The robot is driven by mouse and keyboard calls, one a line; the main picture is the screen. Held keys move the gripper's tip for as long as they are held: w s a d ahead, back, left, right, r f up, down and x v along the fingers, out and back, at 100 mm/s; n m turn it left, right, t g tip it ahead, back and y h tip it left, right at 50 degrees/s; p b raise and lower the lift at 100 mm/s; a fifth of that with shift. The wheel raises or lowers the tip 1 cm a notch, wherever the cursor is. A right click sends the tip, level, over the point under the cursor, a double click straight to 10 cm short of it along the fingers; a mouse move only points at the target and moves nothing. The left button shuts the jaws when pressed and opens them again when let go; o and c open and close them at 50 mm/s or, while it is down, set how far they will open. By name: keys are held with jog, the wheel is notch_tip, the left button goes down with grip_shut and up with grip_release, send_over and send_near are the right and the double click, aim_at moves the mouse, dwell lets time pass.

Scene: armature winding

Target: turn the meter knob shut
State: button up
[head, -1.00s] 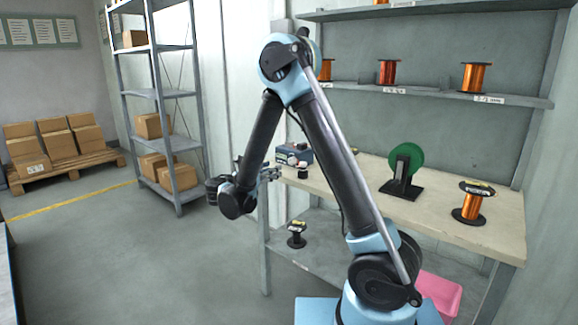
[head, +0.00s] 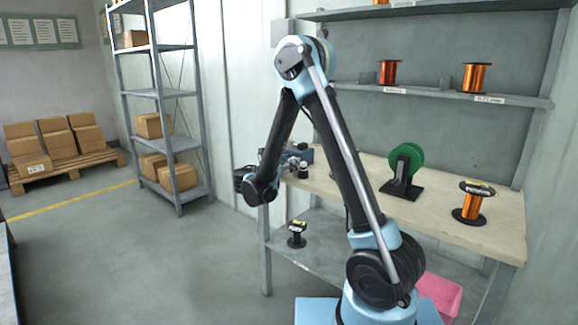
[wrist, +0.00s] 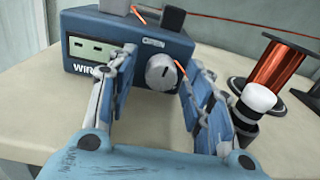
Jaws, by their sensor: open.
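In the wrist view a white-capped dark holder (wrist: 255,100) and a copper wire spool (wrist: 280,65) stand right of the meter. On the bench (head: 450,210) are a green disc on a stand (head: 405,165) and another copper spool (head: 472,203). A shelf (head: 430,92) is above.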

jog(key=c, duration=1.1)
jog(key=m, duration=0.4)
jog(key=shift+m, duration=0.3)
jog(key=o, duration=1.1)
